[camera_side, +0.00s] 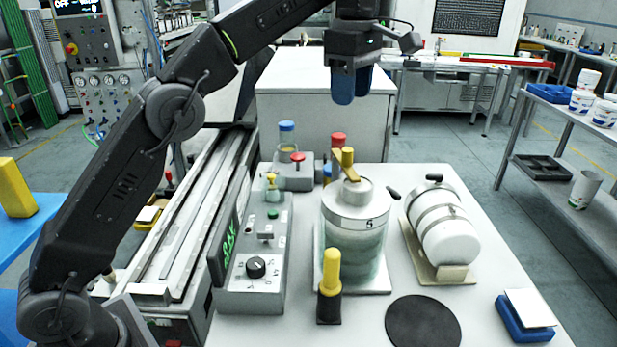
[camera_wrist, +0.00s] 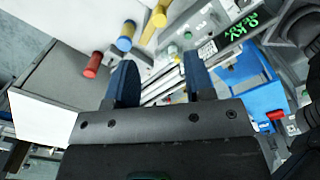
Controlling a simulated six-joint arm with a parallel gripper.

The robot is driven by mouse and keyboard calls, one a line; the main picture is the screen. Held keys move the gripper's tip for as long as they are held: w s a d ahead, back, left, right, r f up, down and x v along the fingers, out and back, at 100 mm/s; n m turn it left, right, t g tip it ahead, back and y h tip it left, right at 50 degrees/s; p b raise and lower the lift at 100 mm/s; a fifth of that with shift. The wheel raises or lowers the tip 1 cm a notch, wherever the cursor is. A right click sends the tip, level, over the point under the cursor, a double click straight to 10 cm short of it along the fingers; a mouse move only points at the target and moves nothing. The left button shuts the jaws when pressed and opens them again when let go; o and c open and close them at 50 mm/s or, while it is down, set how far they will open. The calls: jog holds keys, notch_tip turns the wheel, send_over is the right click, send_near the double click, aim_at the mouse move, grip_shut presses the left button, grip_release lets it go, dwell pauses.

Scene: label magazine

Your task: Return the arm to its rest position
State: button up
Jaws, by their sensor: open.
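My gripper (camera_side: 352,84) hangs at the top centre of the side view, high above the back of the white table. Its blue fingers point down and hold nothing. In the wrist view my gripper (camera_wrist: 158,82) shows two blue fingers spread apart with a clear gap between them. The silver canister (camera_side: 353,230) with a yellow-handled lid stands upright on the table, in front of and below the gripper, not touching it.
A control box (camera_side: 255,255) stands left of the canister. A strapped white cylinder (camera_side: 446,238) lies in a cradle at right. A yellow-topped peg (camera_side: 330,272), a black disc (camera_side: 423,322) and a blue block (camera_side: 524,316) are in front. Air around my gripper looks clear.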

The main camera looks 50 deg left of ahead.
jog(key=s+a+m+t, duration=0.2)
jog(key=s+m, duration=0.3)
jog(key=s, duration=0.2)
jog(key=s+a+m+t, duration=0.1)
jog(key=s+a+m, duration=0.2)
jog(key=s+m, duration=0.35)
jog(key=s+a+f+m+t, duration=0.1)
jog(key=s+f+m+t, duration=0.1)
jog(key=s+f+m, duration=0.6)
jog(key=s+f, duration=0.6)
jog(key=s, duration=0.1)
jog(key=shift+s+a+f+t, duration=0.3)
dwell(1.1)
